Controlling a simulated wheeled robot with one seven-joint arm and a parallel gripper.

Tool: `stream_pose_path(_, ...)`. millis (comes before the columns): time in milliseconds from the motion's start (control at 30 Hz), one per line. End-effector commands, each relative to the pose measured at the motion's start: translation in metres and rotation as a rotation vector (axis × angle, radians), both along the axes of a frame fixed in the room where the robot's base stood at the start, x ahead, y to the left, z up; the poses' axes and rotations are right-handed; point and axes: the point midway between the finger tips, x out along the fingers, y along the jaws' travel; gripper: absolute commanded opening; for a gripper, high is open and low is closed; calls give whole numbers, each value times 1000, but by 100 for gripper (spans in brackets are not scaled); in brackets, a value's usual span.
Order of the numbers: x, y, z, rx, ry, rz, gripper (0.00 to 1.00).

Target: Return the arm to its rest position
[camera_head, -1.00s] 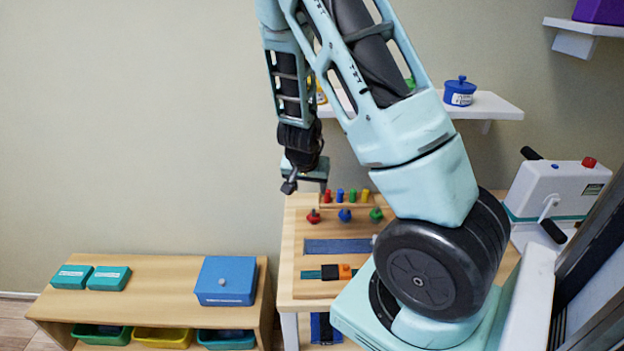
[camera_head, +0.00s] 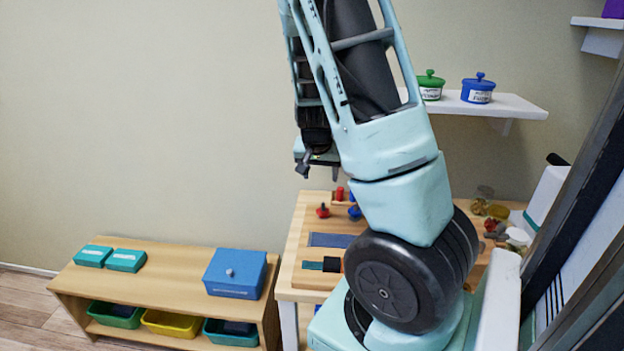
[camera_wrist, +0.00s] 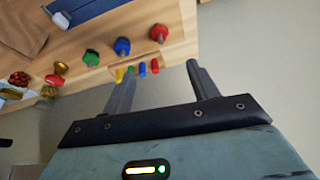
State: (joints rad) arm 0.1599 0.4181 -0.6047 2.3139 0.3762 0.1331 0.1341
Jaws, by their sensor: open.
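My gripper (camera_head: 320,168) hangs at the end of my bent arm, above the back left of the wooden therapy table (camera_head: 291,290). In the wrist view my gripper (camera_wrist: 163,85) shows two fingers spread apart with nothing between them. Beyond the fingers, a red knob (camera_wrist: 158,33), a blue knob (camera_wrist: 122,46) and a green knob (camera_wrist: 91,57) stand on the board, apart from the gripper. Small coloured pegs (camera_wrist: 142,69) show past the fingertips. My arm hides part of the table in the head view.
A low wooden shelf (camera_head: 180,279) at left holds a blue box (camera_head: 236,272) and teal boxes (camera_head: 126,260), with bins below. A wall shelf (camera_head: 520,106) carries a green pot (camera_head: 430,86) and a blue pot (camera_head: 479,88). Dark panels (camera_head: 590,230) stand at right. Floor at lower left is clear.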

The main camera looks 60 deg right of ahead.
Motion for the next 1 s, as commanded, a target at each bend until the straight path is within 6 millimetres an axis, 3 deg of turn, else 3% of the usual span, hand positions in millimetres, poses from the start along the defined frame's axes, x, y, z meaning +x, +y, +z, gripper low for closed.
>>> stream_pose_path(567, 0, 0, 0, -1, 0, 0, 59)
stream_pose_path(667, 4, 8, 0, 10, 0, 21, 59)
stream_pose_path(767, 20, 38, 1, 46, -1, 103, 59)
stream_pose_path(833, 35, 76, 3, 87, 3, 205, 59)
stream_pose_path(1000, 55, 197, 14, 198, 36, 537, 59)
